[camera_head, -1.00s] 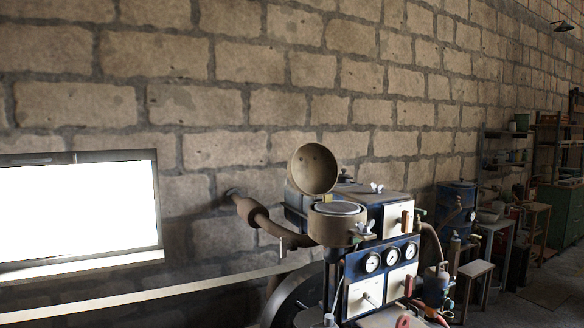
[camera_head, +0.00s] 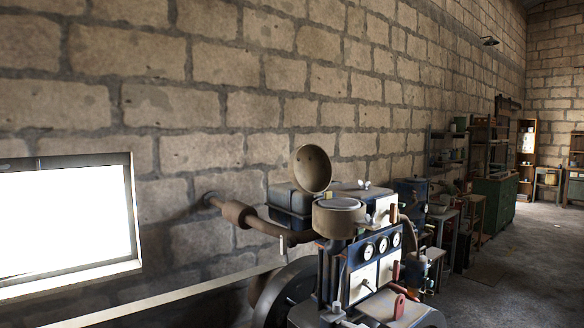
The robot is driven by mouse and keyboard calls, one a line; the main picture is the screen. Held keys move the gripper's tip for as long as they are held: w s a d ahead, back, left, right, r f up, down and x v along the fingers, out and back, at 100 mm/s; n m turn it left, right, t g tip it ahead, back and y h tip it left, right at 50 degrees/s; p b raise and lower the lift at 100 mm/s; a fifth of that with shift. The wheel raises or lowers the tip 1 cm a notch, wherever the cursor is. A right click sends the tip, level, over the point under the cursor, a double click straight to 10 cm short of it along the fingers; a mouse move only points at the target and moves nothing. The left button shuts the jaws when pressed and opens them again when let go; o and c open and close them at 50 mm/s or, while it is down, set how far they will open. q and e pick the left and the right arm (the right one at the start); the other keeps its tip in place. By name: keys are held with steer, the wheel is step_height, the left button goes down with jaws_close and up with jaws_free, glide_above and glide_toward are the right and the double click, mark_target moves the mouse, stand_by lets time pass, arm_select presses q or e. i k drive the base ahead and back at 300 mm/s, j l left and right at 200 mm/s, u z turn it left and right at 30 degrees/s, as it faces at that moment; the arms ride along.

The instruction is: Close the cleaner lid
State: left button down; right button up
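The cleaner lid (camera_head: 312,169) is a round, tan, dished cover. It stands open, tilted up behind the cleaner body with its hollow inner side facing me. The cleaner body (camera_head: 338,218) is a short tan drum with a greyish round top face, mounted on the upper part of the engine. Neither of my grippers shows in the head view.
The engine's front panel (camera_head: 362,265) carries several round gauges. A rusty pipe (camera_head: 240,213) runs left from the engine to the brick wall. A bright window (camera_head: 65,225) is at the left. Open floor (camera_head: 500,262) lies to the right, past benches and shelves.

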mark_target(309, 168)
steer(key=j+z, duration=0.45)
steer(key=j, duration=0.6)
steer(key=i+j+z, duration=0.2)
steer(key=j, duration=0.35)
steer(key=j+z, duration=0.15)
steer(key=j, duration=0.35)
steer(key=i+j+z, duration=0.15)
steer(key=j, duration=0.2)
steer(key=i+j+z, duration=0.1)
steer(key=j, duration=0.25)
steer(key=i+j+z, duration=0.15)
steer(key=j, duration=0.2)
steer(key=k, duration=0.05)
